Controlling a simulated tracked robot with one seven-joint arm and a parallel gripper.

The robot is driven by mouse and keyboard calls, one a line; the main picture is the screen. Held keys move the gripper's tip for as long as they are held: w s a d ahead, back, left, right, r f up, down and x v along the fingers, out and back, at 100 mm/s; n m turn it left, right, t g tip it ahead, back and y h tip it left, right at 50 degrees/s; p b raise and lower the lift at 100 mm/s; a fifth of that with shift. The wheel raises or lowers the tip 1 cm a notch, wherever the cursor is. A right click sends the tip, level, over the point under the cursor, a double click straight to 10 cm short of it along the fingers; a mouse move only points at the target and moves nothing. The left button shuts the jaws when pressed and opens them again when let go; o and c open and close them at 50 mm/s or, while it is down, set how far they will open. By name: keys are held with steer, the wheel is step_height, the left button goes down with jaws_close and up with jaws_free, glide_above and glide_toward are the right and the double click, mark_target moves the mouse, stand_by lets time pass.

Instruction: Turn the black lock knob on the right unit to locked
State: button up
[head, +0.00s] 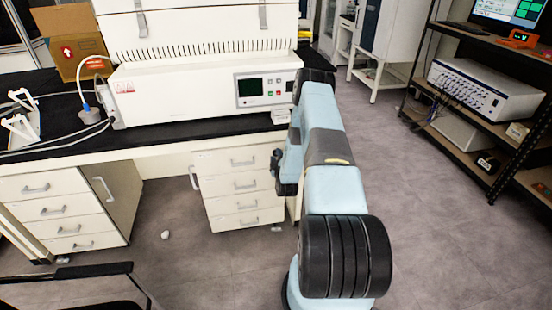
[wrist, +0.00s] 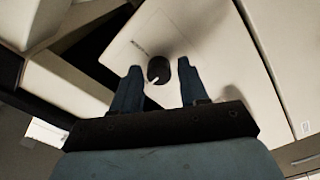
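In the wrist view the black lock knob (wrist: 158,69) sits on a pale, flat panel (wrist: 190,25). It is round and dark, with a white pointer mark pointing down and slightly left. Small dark lettering, too small to read, is up and left of it. My gripper (wrist: 160,66) is open, with one dark finger to the left of the knob and one to the right. Gaps show between the fingers and the knob; I cannot tell how far the tips are from the panel. The knob cannot be seen in the head view, where my arm covers the area right of the white unit (head: 190,90).
A drawer cabinet (head: 240,185) is below. Shelving (head: 480,130) with instruments stands right, with clear floor between.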

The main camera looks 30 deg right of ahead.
steer(key=shift+a, duration=0.1)
jaws_close()
steer(key=shift+m, duration=0.4)
steer(key=m, duration=0.3)
steer(key=shift+f+m, duration=0.1)
steer(key=shift+m, duration=0.3)
steer(key=m, duration=0.4)
steer(key=shift+m, duration=0.3)
steer(key=m, duration=0.4)
steer(key=shift+s, duration=0.1)
steer(key=shift+m, duration=2.5)
